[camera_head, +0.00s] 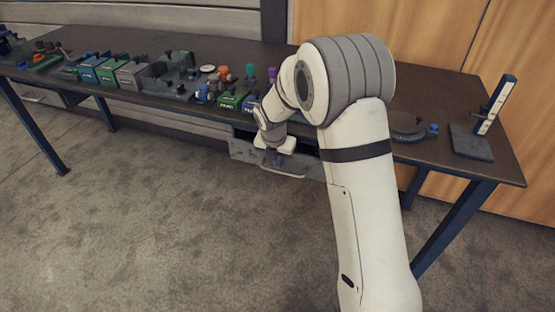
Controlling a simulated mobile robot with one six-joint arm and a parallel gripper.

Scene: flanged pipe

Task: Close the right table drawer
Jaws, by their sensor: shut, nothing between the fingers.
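The right table drawer (243,153) is a grey box under the table's front edge, near the middle of the view. It stands out from under the tabletop, with a dark gap showing above its front. A handle bar runs along its front. My gripper (280,161) is small in the view, shut and empty, pointing down at the drawer front. It overlaps the drawer front in the picture; I cannot tell whether it touches it. My arm hides the drawer's right end.
The long dark table (455,98) has blue legs. Several small bins (108,70) and coloured parts line its left half. A grey clamp-like part (408,135) and an upright stand (493,108) are at right. A left drawer (42,96) is under the far end. The floor in front is clear.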

